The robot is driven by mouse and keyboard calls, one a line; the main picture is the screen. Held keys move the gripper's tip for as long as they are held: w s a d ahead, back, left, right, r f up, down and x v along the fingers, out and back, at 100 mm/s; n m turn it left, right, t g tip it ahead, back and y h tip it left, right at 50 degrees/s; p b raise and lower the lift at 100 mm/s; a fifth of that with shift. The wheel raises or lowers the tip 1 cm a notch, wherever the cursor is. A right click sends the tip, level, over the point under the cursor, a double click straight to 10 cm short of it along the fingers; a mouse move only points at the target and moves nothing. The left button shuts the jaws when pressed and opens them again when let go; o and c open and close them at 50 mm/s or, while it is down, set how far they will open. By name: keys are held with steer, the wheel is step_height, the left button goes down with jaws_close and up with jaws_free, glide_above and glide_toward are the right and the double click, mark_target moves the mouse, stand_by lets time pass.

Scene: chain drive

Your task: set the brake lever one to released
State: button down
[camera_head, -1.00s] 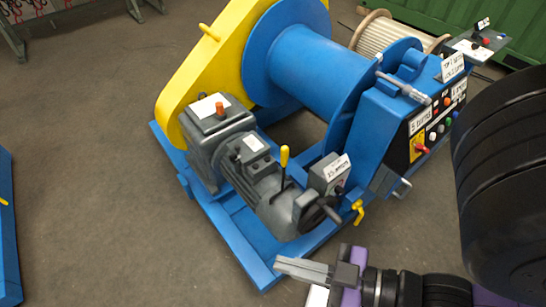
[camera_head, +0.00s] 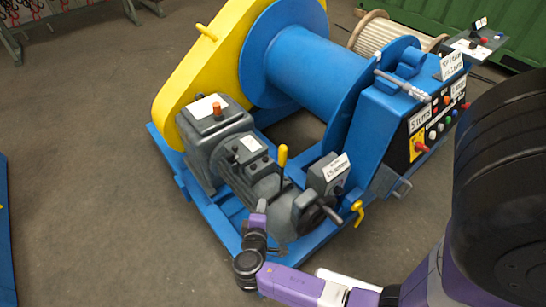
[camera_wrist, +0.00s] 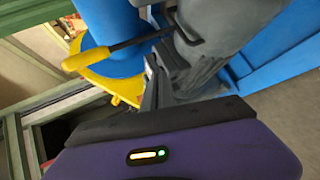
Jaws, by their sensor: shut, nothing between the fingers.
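A lever with a yellow grip (camera_head: 283,157) stands up from the grey motor (camera_head: 262,185) of the blue winch. No label naming it brake lever one is readable. In the wrist view its yellow grip (camera_wrist: 85,61) is at upper left, and its dark rod runs right towards the grey housing (camera_wrist: 215,30). My gripper (camera_head: 262,204) is at the near side of the motor, below and left of the lever in the head view. In the wrist view the closed fingers (camera_wrist: 151,68) point up towards the rod. They look empty; whether they touch it I cannot tell.
A grey box with a white label (camera_head: 335,168) and a crank handle (camera_head: 328,212) stand right of the lever. A small yellow valve handle (camera_head: 357,209) is nearby. The blue frame (camera_head: 227,232) runs below the motor. Open floor (camera_head: 80,150) lies left.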

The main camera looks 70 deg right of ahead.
steer(key=w+d+r+m+g+h, duration=0.2)
steer(key=w+d+r+g+h, duration=0.2)
steer(key=r, duration=0.6)
steer(key=shift+w+d+m+h, duration=0.3)
steer(key=shift+w+d+h, duration=0.1)
steer(key=shift+d, duration=0.05)
steer(key=shift+d, duration=0.15)
steer(key=s+d+p, duration=0.2)
steer(key=s+d, duration=0.2)
steer(key=d, duration=0.4)
steer(key=shift+d, duration=0.15)
steer(key=shift+f, duration=0.15)
